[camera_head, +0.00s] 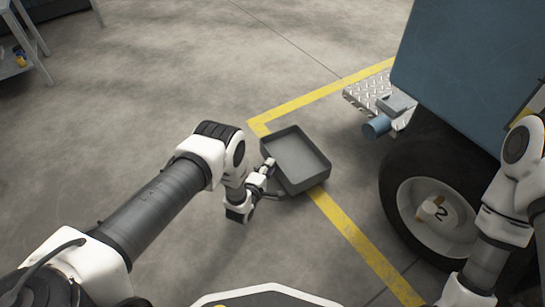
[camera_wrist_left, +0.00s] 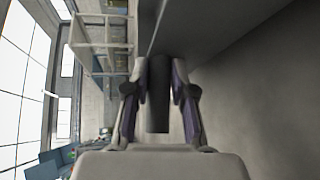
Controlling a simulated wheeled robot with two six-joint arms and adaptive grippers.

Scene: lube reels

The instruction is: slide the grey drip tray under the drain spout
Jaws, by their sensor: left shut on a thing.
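The grey drip tray (camera_head: 296,155) is a shallow open box on the concrete floor, lying across the yellow line. My left gripper (camera_head: 272,180) is at its near left side, shut on a dark bar-like part of the tray, which shows between the fingers in the left wrist view (camera_wrist_left: 158,95). The tray looks empty. A blue cylinder (camera_head: 377,127), which looks like the drain spout, sticks out beside the tread-plate step to the right of the tray and apart from it. My right arm shows at the right, but its gripper is out of view.
A blue vehicle body (camera_head: 470,70) with a large black tyre (camera_head: 398,200) stands at the right. A metal tread-plate step (camera_head: 368,92) juts out from it. A grey shelf (camera_head: 30,45) is at the far left. The floor between is clear.

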